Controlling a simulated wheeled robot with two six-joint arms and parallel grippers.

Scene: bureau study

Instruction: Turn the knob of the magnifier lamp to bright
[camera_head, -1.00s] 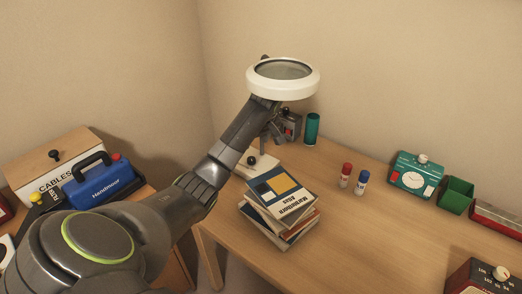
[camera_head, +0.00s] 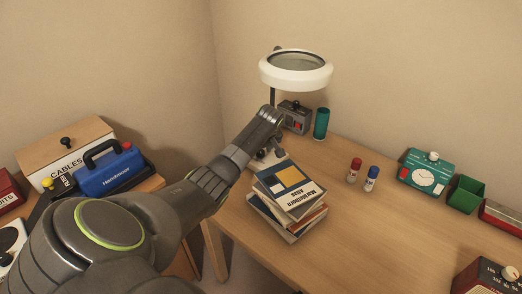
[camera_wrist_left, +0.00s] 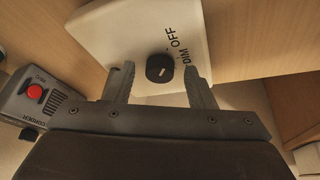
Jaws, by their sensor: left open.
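The magnifier lamp has a white ring head (camera_head: 296,70) on a dark post at the back of the desk. Its white base (camera_wrist_left: 105,28) fills the upper middle of the left wrist view, with a black knob (camera_wrist_left: 159,68) and the printed words OFF and DIM. A short white mark shows on the knob; I cannot tell its exact setting. My left gripper (camera_wrist_left: 160,72) is open, with one finger on either side of the knob in that view; I see no clear contact. In the head view my left gripper (camera_head: 268,157) is low at the base, largely hiding it. My right gripper is out of view.
A stack of books (camera_head: 287,195) stands close in front of the left gripper. A grey recorder (camera_head: 294,117) with a red button and a teal cylinder (camera_head: 321,123) stand behind.

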